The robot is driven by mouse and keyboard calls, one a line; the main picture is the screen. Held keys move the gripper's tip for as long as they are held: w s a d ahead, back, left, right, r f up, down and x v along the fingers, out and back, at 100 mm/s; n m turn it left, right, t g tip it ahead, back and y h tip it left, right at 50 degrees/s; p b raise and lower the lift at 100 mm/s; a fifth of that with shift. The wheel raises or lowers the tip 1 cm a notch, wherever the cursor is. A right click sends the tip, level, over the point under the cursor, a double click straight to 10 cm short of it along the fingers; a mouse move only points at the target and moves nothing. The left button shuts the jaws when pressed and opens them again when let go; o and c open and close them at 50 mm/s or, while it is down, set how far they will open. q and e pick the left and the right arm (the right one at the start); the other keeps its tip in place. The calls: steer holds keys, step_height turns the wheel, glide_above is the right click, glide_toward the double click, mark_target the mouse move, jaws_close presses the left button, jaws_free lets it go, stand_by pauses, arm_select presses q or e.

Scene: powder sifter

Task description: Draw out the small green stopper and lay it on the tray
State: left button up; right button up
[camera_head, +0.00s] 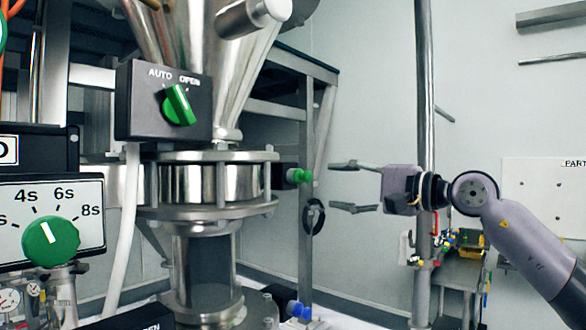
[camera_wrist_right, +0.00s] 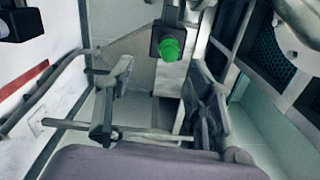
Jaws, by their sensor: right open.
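The small green stopper (camera_head: 299,176) sits in a dark square block (camera_head: 284,175) on the right side of the steel sifter's flange. It also shows in the right wrist view (camera_wrist_right: 169,49), beyond the fingers and between their lines. My right gripper (camera_head: 345,187) is open and empty, to the right of the stopper, pointing at it with a gap between. Its two fingers also show in the right wrist view (camera_wrist_right: 155,105), spread apart. My left gripper is not in view. I cannot make out the tray for certain.
The steel sifter (camera_head: 210,185) fills the centre left. A control box with a green AUTO/OPEN knob (camera_head: 179,105) and a timer dial (camera_head: 51,243) stand left. A vertical pole (camera_head: 424,90) rises behind my right gripper. A cluttered bench (camera_head: 460,268) stands at the back right.

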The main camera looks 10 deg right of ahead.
mark_target(311, 177)
steer(key=shift+s+d+r+n, duration=0.4)
steer(key=shift+d+r, duration=0.05)
steer(key=shift+r, duration=0.25)
steer(key=shift+a, duration=0.1)
steer(key=p+x, duration=0.3)
steer(key=x, duration=0.4)
steer(key=shift+w+r, duration=0.1)
steer(key=shift+r, duration=0.05)
steer(key=shift+p+x, duration=0.55)
steer(key=shift+x, duration=0.4)
